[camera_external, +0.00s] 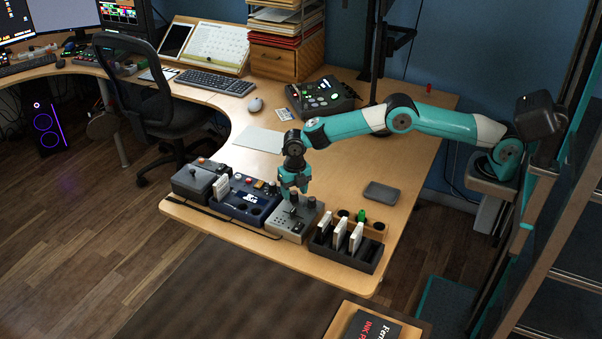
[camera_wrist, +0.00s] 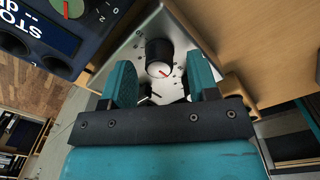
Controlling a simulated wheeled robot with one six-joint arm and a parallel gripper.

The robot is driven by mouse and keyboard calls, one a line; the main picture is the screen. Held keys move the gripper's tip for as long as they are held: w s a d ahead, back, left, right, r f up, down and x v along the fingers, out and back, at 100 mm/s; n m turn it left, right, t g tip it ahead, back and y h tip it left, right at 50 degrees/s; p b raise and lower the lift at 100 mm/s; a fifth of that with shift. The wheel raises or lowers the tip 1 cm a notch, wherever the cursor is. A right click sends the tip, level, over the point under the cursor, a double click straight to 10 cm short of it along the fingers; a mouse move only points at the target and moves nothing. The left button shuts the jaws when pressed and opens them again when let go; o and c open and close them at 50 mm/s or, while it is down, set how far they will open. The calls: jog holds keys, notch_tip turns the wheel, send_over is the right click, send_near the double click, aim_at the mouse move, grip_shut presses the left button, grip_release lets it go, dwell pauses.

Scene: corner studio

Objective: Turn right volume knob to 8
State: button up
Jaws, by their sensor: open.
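A light grey control box (camera_external: 287,231) stands near the front edge of the table. It has dark knobs on top; the right knob (camera_external: 312,202) shows beside my gripper (camera_external: 292,186). In the wrist view, a black knob (camera_wrist: 158,52) with a pale face and a red pointer line sits on the grey panel (camera_wrist: 185,32). My gripper (camera_wrist: 160,72) is open, with one teal finger on each side of this knob and gaps between. I cannot tell for sure which knob this is. The scale numbers are too small to read, and the fingers and bracket hide part of the panel.
A dark blue box with a display (camera_external: 243,202) stands close on the left, with a grey box (camera_external: 190,180) beyond it. A black rack with white cards (camera_external: 347,251) stands on the right. A grey tray (camera_external: 381,193) lies behind the rack, with bare table around it.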

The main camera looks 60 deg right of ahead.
jog(key=shift+f, duration=0.7)
jog(key=c, duration=0.9)
jog(key=shift+c, duration=0.2)
